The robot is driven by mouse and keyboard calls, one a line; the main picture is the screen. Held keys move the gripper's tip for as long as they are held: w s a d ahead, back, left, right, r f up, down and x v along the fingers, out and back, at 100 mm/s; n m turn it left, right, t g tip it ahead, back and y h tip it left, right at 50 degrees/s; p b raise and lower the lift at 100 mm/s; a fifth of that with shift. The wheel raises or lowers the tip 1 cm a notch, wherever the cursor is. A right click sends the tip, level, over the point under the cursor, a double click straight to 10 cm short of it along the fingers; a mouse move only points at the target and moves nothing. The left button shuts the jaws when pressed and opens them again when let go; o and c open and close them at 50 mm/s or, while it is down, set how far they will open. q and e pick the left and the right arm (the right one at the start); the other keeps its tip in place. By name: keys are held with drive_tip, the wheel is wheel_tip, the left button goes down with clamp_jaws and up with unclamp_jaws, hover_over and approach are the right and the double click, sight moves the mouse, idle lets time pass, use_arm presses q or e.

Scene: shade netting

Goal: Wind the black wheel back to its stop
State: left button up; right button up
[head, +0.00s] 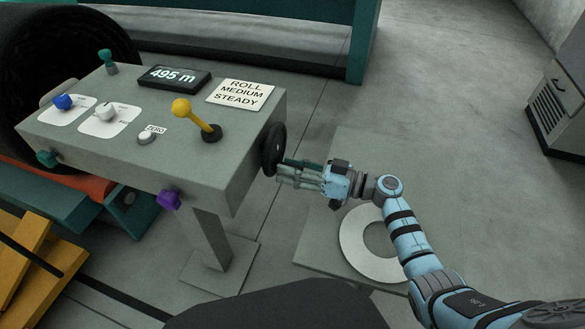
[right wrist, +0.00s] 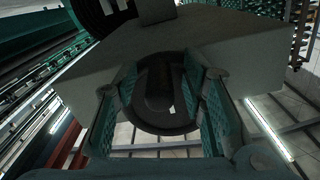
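The black wheel (head: 273,149) is mounted upright on the right side of the grey control console (head: 190,160). My right gripper (head: 282,172) reaches in from the right, its fingertips at the wheel's lower edge in the head view. In the right wrist view the wheel (right wrist: 160,112) fills the space ahead, with a dark raised part in its middle. The teal-padded fingers of the gripper (right wrist: 160,85) stand apart, one to each side of that part. Whether they touch it I cannot tell. My left gripper is out of view.
The console top carries a display (head: 174,77) reading 495 m, a sign (head: 240,94) reading "ROLL MEDIUM STEADY", a yellow lever (head: 195,117) and several knobs. A purple knob (head: 169,199) sits on its front.

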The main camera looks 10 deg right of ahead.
clamp_jaws()
drive_tip(key=shift+w+d, duration=0.1)
